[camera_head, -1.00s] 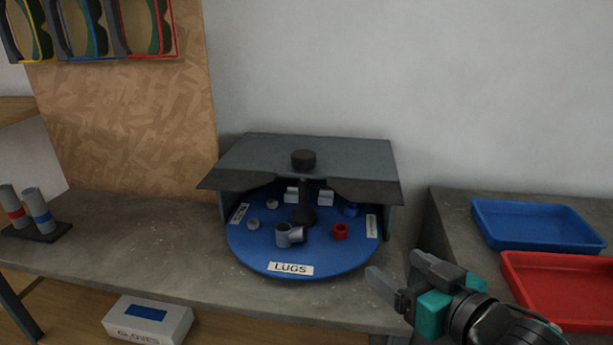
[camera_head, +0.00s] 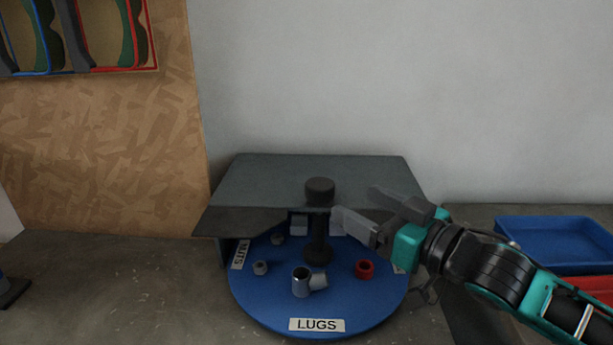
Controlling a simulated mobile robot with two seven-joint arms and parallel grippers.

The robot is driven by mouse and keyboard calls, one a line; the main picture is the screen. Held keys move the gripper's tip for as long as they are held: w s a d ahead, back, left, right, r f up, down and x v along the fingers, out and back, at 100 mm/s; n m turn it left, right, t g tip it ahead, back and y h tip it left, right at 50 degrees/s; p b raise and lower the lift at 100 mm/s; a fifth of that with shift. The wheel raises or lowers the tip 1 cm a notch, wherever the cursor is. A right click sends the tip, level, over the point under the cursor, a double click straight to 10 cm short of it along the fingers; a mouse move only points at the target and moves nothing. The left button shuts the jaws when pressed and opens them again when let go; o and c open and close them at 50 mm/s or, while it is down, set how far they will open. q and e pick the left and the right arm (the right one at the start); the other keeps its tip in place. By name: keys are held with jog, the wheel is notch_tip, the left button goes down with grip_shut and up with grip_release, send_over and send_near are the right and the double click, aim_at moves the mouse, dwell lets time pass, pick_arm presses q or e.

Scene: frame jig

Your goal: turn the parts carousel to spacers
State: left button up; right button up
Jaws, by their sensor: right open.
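The parts carousel is a round blue turntable (camera_head: 250,300) on the grey bench, partly under a dark grey hood (camera_head: 300,182). Its front label (camera_head: 317,325) reads LUGS; a label on the left (camera_head: 237,255) seems to read NUTS. A label on the right edge is mostly hidden behind my right gripper. A black knob (camera_head: 320,190) tops the central post. Grey cylindrical parts (camera_head: 301,282) and a red ring (camera_head: 365,268) lie on the disc. My right gripper (camera_head: 353,210) is open, just right of the knob, apparently not touching it. My left gripper is not in view.
A blue tray (camera_head: 555,243) and a red tray (camera_head: 590,293) stand on the right bench. The hood's front edge lies close to my right gripper.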

aim_at(312, 179)
jog(key=x, duration=1.1)
jog(key=shift+w+a, duration=0.25)
jog(key=shift+a, duration=0.05)
jog(key=c, duration=1.4)
